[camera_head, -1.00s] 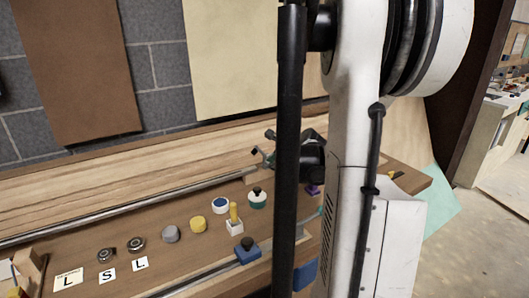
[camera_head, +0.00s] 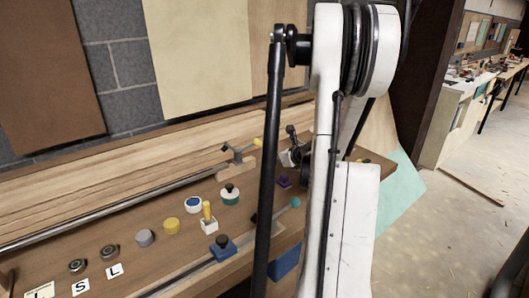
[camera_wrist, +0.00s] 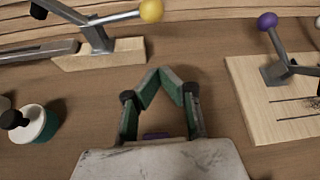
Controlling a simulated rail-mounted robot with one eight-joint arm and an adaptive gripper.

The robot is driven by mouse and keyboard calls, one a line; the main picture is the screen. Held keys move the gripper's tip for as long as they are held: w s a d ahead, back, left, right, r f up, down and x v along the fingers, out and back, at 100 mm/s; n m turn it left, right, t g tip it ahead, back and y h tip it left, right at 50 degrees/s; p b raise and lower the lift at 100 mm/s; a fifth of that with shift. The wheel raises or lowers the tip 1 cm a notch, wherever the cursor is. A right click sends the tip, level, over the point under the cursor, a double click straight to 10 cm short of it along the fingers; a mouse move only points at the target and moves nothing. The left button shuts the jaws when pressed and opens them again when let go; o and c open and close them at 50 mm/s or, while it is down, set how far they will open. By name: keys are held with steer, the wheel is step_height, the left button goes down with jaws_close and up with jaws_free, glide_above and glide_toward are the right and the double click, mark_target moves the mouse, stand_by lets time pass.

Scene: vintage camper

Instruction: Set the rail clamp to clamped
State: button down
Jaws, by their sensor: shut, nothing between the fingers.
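A lever clamp with a yellow ball (camera_head: 258,142) stands on a wooden block (camera_head: 236,165) at the right end of the long metal rail in the head view. Its lever (camera_wrist: 115,18) shows in the wrist view, slanting up to the right to the yellow ball (camera_wrist: 151,10). A second lever with a purple ball (camera_wrist: 267,20) stands on a pale board (camera_wrist: 255,110) at the right. No label shows which is the rail clamp. My gripper (camera_wrist: 160,75) is shut and empty, its tips meeting between the two blocks and touching neither lever. In the head view my arm partly hides it.
Several knobs stand along the bench, including a green-and-white one (camera_head: 230,194) and a yellow one (camera_head: 171,226). A blue block (camera_head: 222,248) sits on a front rail, and a lever with a teal ball (camera_head: 295,202) lies near my arm. Bare wood shows around my gripper.

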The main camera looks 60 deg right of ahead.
steer(key=x, duration=0.9)
steer(key=shift+w+f, duration=0.1)
steer(key=shift+w, duration=0.15)
steer(key=shift+w+d+r+p, duration=0.1)
steer(key=shift+w+r+p, duration=0.15)
steer(key=shift+p, duration=0.05)
steer(key=shift+w+r+p, duration=0.1)
steer(key=shift+r+p, duration=0.05)
steer(key=shift+r, duration=0.7)
steer(key=shift+w+r+p, duration=0.15)
steer(key=shift+r, duration=0.7)
